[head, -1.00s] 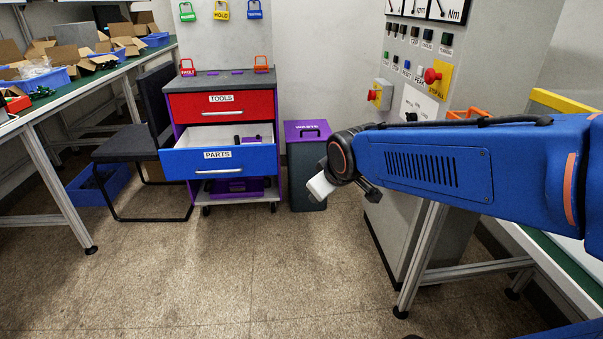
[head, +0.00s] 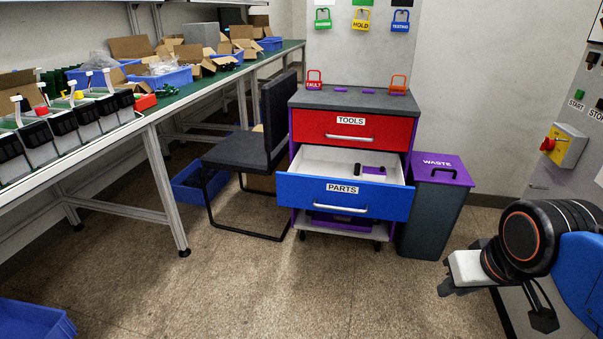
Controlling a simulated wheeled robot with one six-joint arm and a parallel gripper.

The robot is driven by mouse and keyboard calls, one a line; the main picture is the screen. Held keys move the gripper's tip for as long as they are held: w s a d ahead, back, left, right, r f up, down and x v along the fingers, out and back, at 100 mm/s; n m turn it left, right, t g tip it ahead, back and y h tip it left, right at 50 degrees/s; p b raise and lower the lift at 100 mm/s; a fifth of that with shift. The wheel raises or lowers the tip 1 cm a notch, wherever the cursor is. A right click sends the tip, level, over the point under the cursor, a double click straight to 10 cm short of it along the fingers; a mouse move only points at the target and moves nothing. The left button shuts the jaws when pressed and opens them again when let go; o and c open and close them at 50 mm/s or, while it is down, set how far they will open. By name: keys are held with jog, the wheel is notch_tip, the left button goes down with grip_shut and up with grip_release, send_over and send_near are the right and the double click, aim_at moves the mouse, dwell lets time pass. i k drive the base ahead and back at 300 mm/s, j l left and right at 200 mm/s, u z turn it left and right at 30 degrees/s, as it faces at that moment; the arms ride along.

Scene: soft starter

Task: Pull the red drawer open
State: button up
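The red drawer (head: 338,131), labelled TOOLS, is the top drawer of a cabinet with a grey top and looks shut. Its silver bar handle (head: 349,138) runs across the front below the label. The blue drawer (head: 300,191), labelled PARTS, is below it and stands pulled out, with small dark and purple items inside. My gripper (head: 446,285) is at the lower right, in front of and well apart from the cabinet, touching nothing visible. Its fingers are small and partly hidden by its pale body, so I cannot tell whether they are open.
A purple-lidded waste bin (head: 430,215) stands right of the cabinet. A black chair (head: 240,152) stands close on its left. A long workbench (head: 165,112) runs along the left. A blue crate (head: 35,322) is at lower left. The floor before the cabinet is clear.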

aim_at(356, 129)
jog(key=i+j+z, duration=0.1)
jog(key=i+j, duration=0.35)
jog(key=i+j+z, duration=0.1)
jog(key=i+j, duration=0.3)
jog(key=i+j+z, duration=0.1)
jog(key=i+j, duration=0.3)
jog(key=j, duration=0.15)
jog(key=i+j, duration=0.35)
jog(key=j, duration=0.2)
jog(key=i+j+z, duration=0.1)
jog(key=j+z, duration=0.2)
jog(key=j, duration=0.15)
jog(key=j+z, duration=0.3)
jog(key=j, duration=0.2)
